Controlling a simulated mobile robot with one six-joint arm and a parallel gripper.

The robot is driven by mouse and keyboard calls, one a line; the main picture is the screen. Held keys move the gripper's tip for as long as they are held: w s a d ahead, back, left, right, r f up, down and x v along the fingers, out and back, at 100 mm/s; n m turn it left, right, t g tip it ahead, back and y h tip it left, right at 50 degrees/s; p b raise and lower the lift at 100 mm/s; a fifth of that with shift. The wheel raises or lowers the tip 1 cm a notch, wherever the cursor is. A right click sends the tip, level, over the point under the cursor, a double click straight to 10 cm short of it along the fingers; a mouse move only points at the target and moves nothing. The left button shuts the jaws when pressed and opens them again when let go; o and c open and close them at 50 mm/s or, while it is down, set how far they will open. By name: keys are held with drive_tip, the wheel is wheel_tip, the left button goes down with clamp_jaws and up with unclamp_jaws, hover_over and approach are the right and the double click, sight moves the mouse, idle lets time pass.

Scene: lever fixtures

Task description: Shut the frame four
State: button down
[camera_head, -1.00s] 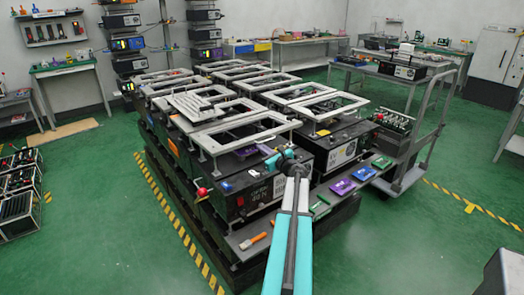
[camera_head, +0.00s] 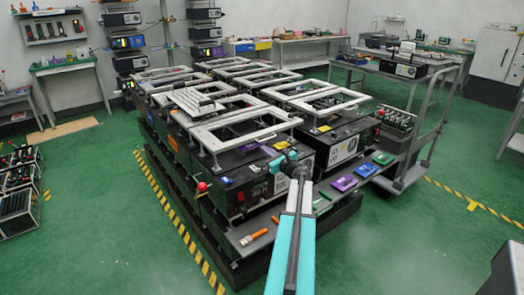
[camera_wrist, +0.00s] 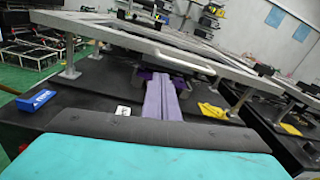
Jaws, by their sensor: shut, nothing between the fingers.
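Several pale grey rectangular frames sit on black boxes in the head view. The nearest frame (camera_head: 243,143) is on the front box, held above its top on short posts. I cannot tell from the pictures which frame is number four. In the wrist view a grey frame (camera_wrist: 115,32) with a pale handle bar (camera_wrist: 187,62) spans the view ahead. My gripper (camera_wrist: 159,82) shows its purple fingers together and empty, pointing towards the handle bar from this side. Contact with the bar cannot be told. In the head view my wrist hides part of the front box.
A blue block (camera_wrist: 37,100) and a yellow piece (camera_wrist: 218,112) lie on the box top. A red knob (camera_head: 202,186) stands at the front box's left side. Purple (camera_head: 343,183) and blue (camera_head: 363,170) pieces lie on the front ledge. Green floor is open at the left.

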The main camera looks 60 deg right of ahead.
drive_tip(key=b+v, duration=0.1)
drive_tip(key=v, duration=0.7)
drive_tip(key=shift+r, duration=0.3)
idle(0.3)
